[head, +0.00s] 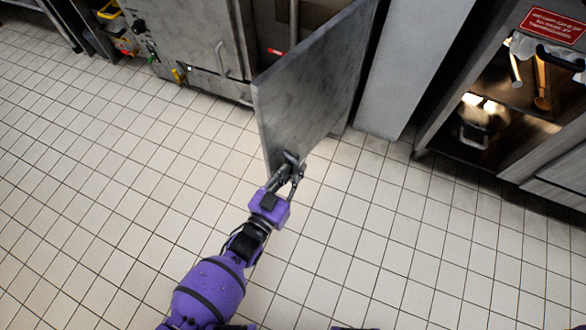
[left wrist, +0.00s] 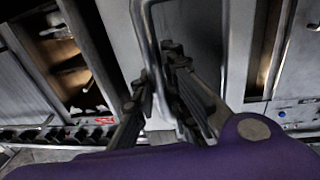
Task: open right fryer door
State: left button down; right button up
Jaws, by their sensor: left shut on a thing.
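The right fryer door (head: 308,92) is a grey metal panel that stands swung well out from the fryer cabinet over the tiled floor. My left gripper (head: 291,164) is at the lower free edge of the door in the head view. In the left wrist view the gripper (left wrist: 163,95) has its fingers closed around the door's bent metal handle (left wrist: 148,38). In the head view the handle is hidden behind the gripper and the door. The left fryer door (head: 195,42) is closed, with its handle (head: 222,58) in view. My right gripper is in neither view.
A grey wall or column (head: 408,70) stands just right of the open door. A shelf unit (head: 480,175) with a metal pot (head: 482,118) and utensils is at the right. The tiled floor (head: 400,240) around my left arm is clear.

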pick_arm(q)
jog(key=shift+s+f, duration=0.15)
jog(key=shift+f, duration=0.05)
dwell(0.3)
jog(key=c, duration=2)
grip_release()
jog(key=shift+c, duration=0.2)
jog(key=shift+r, duration=0.1)
jog(key=v, duration=1.2)
jog(key=shift+r, duration=0.1)
